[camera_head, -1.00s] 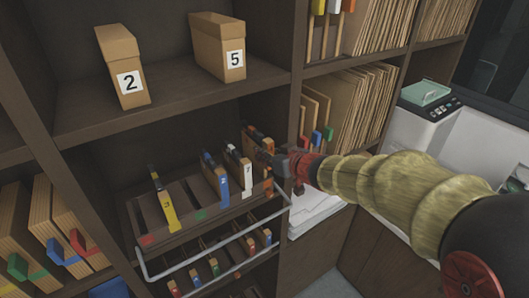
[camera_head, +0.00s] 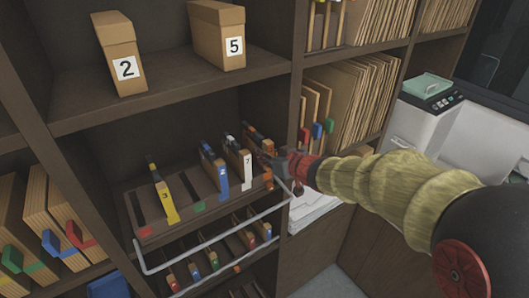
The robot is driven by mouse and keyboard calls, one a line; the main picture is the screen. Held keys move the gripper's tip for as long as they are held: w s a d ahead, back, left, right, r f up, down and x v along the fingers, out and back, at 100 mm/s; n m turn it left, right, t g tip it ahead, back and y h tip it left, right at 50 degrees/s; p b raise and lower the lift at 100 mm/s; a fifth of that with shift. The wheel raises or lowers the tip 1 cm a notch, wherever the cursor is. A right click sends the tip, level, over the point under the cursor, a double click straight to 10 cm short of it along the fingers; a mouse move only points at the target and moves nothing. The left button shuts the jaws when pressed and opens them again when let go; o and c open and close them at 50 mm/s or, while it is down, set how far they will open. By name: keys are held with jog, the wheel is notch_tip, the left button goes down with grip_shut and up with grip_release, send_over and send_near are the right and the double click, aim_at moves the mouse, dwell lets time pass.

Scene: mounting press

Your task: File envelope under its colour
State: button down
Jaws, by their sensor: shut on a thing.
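My gripper (camera_head: 276,160) is at the right end of an open wooden rack (camera_head: 186,224), shut on a brown envelope (camera_head: 256,138) with orange-red marks. The envelope stands roughly upright beside the white-tabbed envelope, over the rack's rightmost part, near an orange label on the rack front. The gripper's fingers and the envelope's lower edge are partly hidden, so I cannot tell how deep it sits. The rack also holds a yellow-tabbed envelope (camera_head: 164,197) numbered 3, a blue-tabbed one (camera_head: 217,168) numbered 2 and a white-tabbed one (camera_head: 240,158) numbered 7. Red and green labels mark other slots.
A pale metal rail (camera_head: 208,243) runs in front of the rack. A lower rack (camera_head: 216,262) holds several colour-tabbed files. Boxes numbered 2 (camera_head: 121,55) and 5 (camera_head: 219,36) stand on the shelf above. A white printer (camera_head: 419,128) stands at the right.

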jog(key=c, duration=1.6)
grip_release()
jog(key=v, duration=1.2)
jog(key=shift+f, duration=0.1)
